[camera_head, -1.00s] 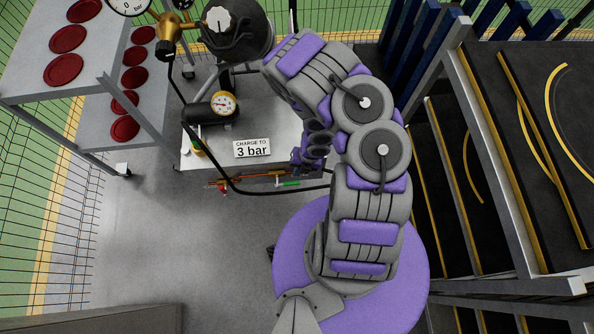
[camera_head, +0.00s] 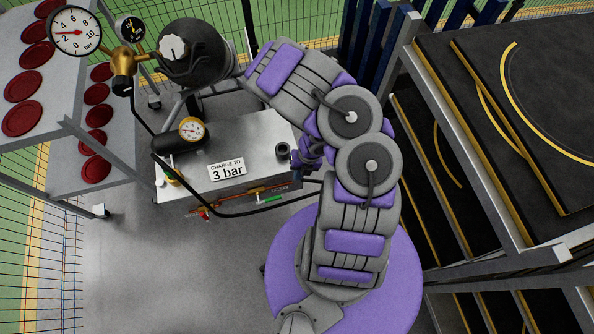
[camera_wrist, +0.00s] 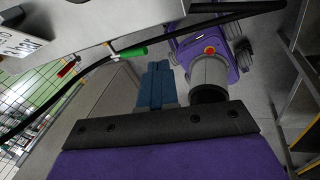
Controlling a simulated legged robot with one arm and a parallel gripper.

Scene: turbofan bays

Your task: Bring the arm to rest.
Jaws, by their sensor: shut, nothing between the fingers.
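My purple and grey arm (camera_head: 357,240) rises from my round purple base and is folded over the cart's right side in the head view. In the wrist view, my gripper (camera_wrist: 156,72) shows as two blue fingers pressed together with nothing between them. The fingers point at the open floor beside the cart, close to the hose in the picture. In the head view the fingers are hidden behind the arm links.
A red-disc rack (camera_head: 40,110) is left; a shelf of dark panels (camera_head: 500,120) is right. The floor (camera_head: 150,270) at lower left is clear.

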